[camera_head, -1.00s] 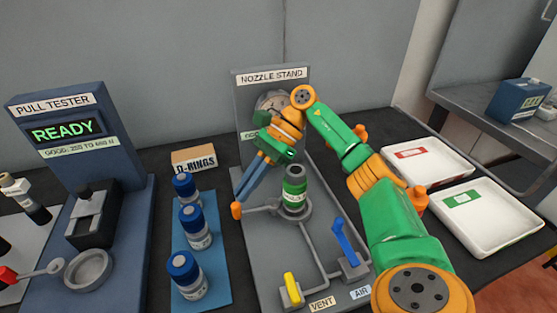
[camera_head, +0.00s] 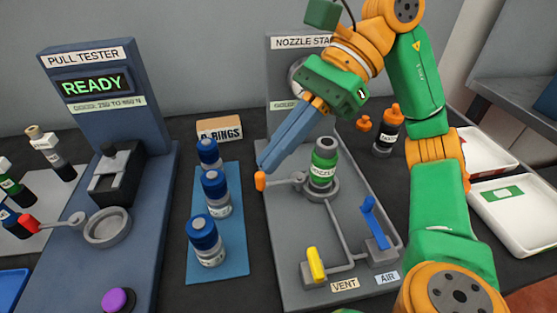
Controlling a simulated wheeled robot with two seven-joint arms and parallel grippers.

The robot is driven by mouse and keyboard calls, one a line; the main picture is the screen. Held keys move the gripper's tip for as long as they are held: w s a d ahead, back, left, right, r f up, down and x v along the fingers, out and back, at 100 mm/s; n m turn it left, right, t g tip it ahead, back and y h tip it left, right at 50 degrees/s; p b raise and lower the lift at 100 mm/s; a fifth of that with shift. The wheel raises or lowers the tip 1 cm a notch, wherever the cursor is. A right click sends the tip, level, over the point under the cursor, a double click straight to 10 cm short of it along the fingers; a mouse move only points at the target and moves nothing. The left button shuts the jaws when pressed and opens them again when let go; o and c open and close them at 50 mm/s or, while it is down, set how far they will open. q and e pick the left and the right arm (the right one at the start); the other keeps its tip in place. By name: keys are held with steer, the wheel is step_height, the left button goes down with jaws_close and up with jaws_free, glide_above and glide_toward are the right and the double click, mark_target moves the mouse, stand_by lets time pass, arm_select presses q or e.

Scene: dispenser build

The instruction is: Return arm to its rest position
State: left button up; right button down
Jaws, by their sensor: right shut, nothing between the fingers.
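My right arm comes in from the lower right, in green and orange. Its right gripper (camera_head: 264,165) has blue-grey fingers that are shut with nothing between them. The fingers point down and left, and their tips show close to the orange-tipped lever (camera_head: 260,181) of the nozzle stand; I cannot tell if they touch. A green nozzle bottle (camera_head: 323,165) stands upright in the round holder of the nozzle stand (camera_head: 290,262). My left gripper is not in view.
The pull tester (camera_head: 103,85) at left reads READY. Several blue-capped bottles stand on a blue mat (camera_head: 234,263). An O-rings box (camera_head: 219,129) sits behind them. White trays (camera_head: 518,225) lie at right.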

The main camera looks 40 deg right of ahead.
steer(key=shift+s+a+r, duration=0.25)
steer(key=shift+s, duration=0.2)
steer(key=shift+s+a+r, duration=0.25)
steer(key=shift+s, duration=0.2)
